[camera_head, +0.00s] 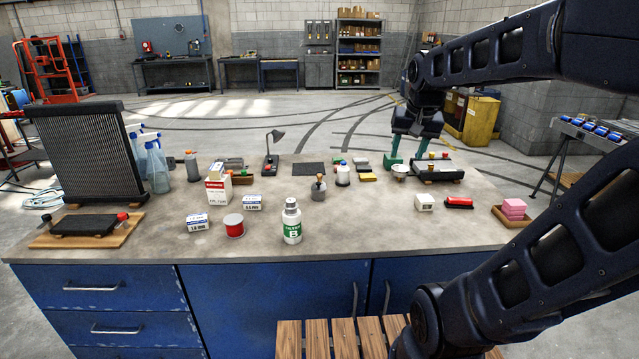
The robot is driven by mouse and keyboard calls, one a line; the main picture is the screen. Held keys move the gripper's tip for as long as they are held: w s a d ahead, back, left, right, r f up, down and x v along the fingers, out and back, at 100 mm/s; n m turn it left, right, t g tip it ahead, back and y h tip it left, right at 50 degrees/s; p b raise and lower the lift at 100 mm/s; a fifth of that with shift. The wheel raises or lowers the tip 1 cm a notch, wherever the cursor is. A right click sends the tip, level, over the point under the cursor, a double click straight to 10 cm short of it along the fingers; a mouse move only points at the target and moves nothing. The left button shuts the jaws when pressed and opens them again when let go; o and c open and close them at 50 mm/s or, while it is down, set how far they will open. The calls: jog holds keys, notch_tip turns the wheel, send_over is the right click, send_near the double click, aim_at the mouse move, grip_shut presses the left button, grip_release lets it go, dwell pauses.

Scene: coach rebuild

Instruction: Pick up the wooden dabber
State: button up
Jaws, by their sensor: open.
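The thing that looks most like the wooden dabber is a small item with a brown knob-like top and a grey rounded body (318,188). It stands upright near the middle of the workbench, behind a white bottle with a green label (292,222). It is too small to be sure of its material. My gripper (408,156) is open, with its green fingers pointing down. It appears over the back right part of the bench, to the right of this item and apart from it. A small white dish (399,170) shows just below the fingers.
The workbench (370,225) has clear room at front right. A red tin (234,225) and small boxes (197,222) stand left of centre. A black lamp (271,158) stands behind. A finned radiator (85,150) and spray bottles (157,165) fill the left. A wooden tray (512,219) lies right.

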jog(key=w+a+r+m+g, duration=0.1)
jog(key=w+a+m, duration=0.2)
jog(key=w, duration=1.2)
jog(key=m+g, duration=0.3)
jog(key=m, duration=0.5)
send_over(320, 175)
jog(key=w, duration=0.1)
notch_tip(320, 175, down, 22)
notch_tip(320, 175, down, 5)
jog(key=shift+w+f, duration=0.15)
jog(key=shift+f, duration=0.05)
jog(key=shift+s+a+f, duration=0.1)
jog(key=shift+s+f, duration=0.1)
jog(key=shift+f, duration=1.1)
jog(key=shift+s+f, duration=0.2)
jog(key=shift+f, duration=1.05)
jog(key=shift+c, duration=0.2)
jog(key=c, duration=1)
